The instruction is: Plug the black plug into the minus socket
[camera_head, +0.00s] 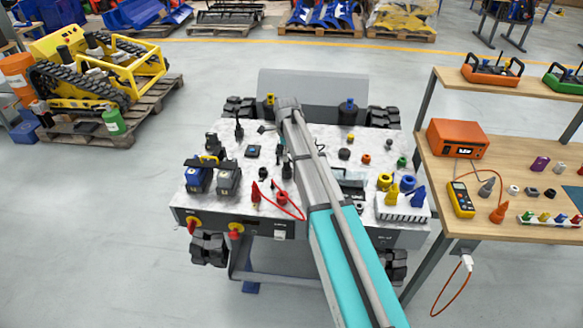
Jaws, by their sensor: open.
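A light-topped carrier (222,203) stands in the middle, with my grey and teal arm reaching across it. My arm hides a strip of its top, and I cannot make out my gripper's fingers. Two red plugs, a left one (256,192) and a right one (284,198), stand near the front edge beside a red cable (300,214). Small dark pieces, one upright (262,173) and one beside my arm (287,170), are just behind them. I cannot tell which is the black plug. No minus mark is readable, so the minus socket cannot be picked out.
A blue battery (196,180) and a grey one (228,181) stand at the carrier's left. Yellow rings (385,181), a blue cone (418,196) and a white rack (400,209) are at its right. A wooden bench (450,225) stands close on the right.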

